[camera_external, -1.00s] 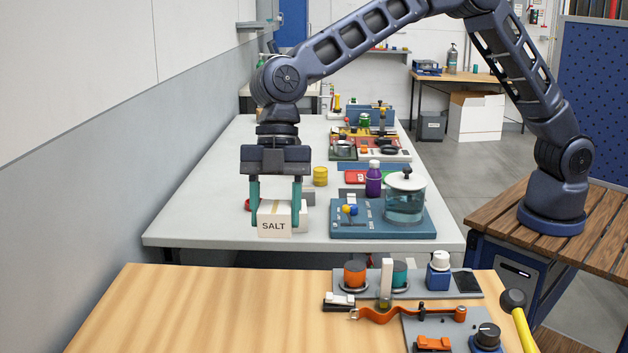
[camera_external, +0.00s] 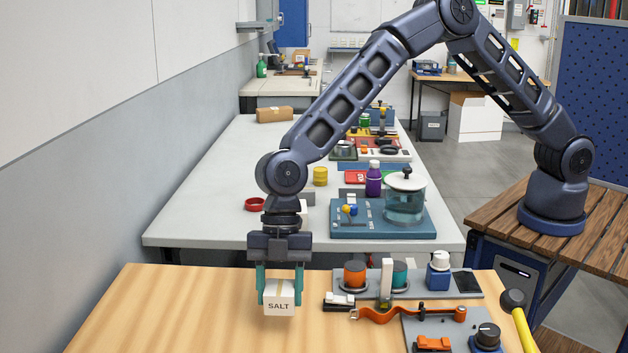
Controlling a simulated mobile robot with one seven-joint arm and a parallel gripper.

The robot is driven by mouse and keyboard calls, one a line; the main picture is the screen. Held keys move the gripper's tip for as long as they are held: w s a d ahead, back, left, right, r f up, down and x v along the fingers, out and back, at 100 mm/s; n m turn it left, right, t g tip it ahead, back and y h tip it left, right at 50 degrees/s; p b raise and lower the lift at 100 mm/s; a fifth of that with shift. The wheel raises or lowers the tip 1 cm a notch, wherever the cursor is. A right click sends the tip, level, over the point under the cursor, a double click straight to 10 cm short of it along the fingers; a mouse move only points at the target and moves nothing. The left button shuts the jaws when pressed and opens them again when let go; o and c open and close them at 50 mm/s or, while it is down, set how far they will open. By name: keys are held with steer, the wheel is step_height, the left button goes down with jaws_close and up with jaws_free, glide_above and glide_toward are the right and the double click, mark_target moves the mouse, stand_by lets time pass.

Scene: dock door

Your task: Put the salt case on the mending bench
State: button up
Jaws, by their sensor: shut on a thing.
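The salt case (camera_external: 279,299) is a small white box with a tan stripe on top and the word SALT on its front. My gripper (camera_external: 280,284) points down and is shut on it, with one teal finger on each side. The case is upright over the light wooden bench (camera_external: 170,310) in the foreground, left of the tools there. I cannot tell whether its underside touches the wood or hangs just above it.
Right of the case are a black-and-white clip (camera_external: 339,301), an orange strap (camera_external: 400,315), a grey tray with orange and teal spools, and a yellow-handled mallet (camera_external: 522,325). The bench's left side is clear.

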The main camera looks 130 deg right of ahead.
mark_target(281, 309)
steer(key=shift+f, duration=2.1)
steer(key=shift+f, duration=0.15)
steer(key=o, duration=1.1)
steer(key=shift+c, duration=0.2)
